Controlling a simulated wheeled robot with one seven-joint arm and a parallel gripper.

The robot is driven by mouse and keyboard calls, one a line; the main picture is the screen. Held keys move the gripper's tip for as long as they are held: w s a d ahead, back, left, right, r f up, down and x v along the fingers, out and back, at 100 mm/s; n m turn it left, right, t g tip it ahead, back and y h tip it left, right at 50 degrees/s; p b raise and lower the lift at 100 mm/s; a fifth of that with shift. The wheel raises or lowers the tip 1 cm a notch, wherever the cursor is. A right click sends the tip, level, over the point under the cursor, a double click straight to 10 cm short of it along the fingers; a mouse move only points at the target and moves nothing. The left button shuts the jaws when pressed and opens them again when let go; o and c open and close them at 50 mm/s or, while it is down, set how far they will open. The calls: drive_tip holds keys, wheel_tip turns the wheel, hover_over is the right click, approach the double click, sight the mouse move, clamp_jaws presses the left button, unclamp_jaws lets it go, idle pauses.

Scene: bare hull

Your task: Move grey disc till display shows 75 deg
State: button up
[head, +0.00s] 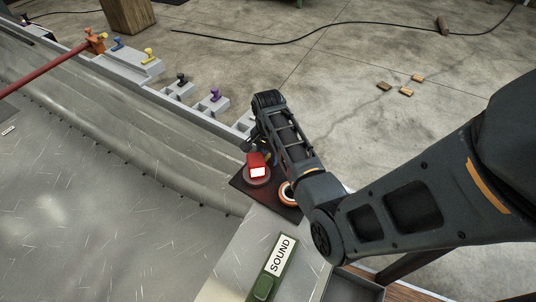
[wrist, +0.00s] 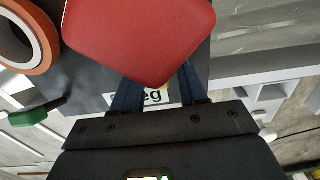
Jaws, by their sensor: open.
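A dark plate (head: 239,186) lies at the hull's edge in the head view. In the wrist view the red block (wrist: 140,35) fills the top middle and hides the disc. A pale label (wrist: 152,97) ending in "eg" shows between the fingers; its number is hidden. My gripper (wrist: 160,88) is open, its two dark blue fingers apart just below the block. I cannot tell whether they touch it. The head view shows my arm over the plate.
An orange ring (head: 286,193) sits right of the disc, partly behind my arm; it also shows in the wrist view (wrist: 41,42). A green SOUND panel (head: 270,276) is in front. Colored knobs stand on grey blocks (head: 212,107) at the back left. A red bar (head: 45,72) crosses the far left.

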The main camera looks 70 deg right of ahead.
clamp_jaws()
idle(0.4)
